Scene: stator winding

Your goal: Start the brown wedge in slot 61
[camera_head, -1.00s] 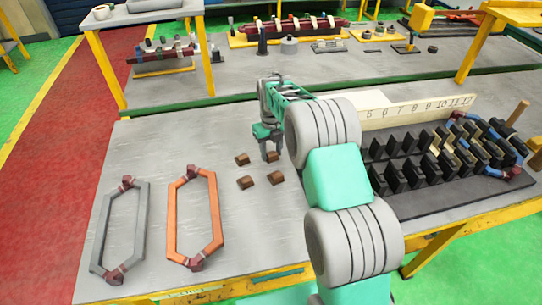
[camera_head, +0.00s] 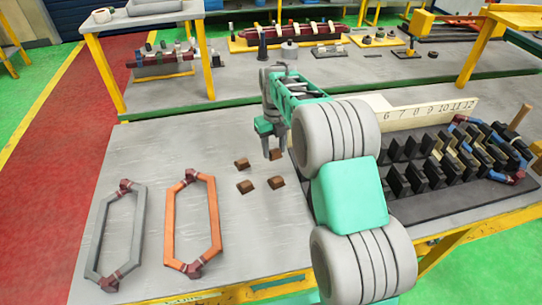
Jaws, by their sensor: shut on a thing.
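My gripper (camera_head: 271,148) is over the middle of the workbench, pointing down, its jaws shut on a small brown wedge (camera_head: 276,154). That wedge seems slightly above the bench top; the gap is too small to judge well. Three more brown wedges (camera_head: 241,163) lie on the bench: one to the left and two (camera_head: 245,186) (camera_head: 276,183) nearer the front. The slotted black stator block (camera_head: 440,198) is to the right, partly hidden behind my arm. Coils with blue and dark red ends lie in its right part. I cannot make out which slot is 61.
A pale numbered board (camera_head: 440,112) stands behind the block, its left end hidden by my arm. A grey coil (camera_head: 135,230) and an orange coil (camera_head: 211,225) lie on the left of the bench (camera_head: 160,150). A wooden handle (camera_head: 521,115) stands at the block's right end.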

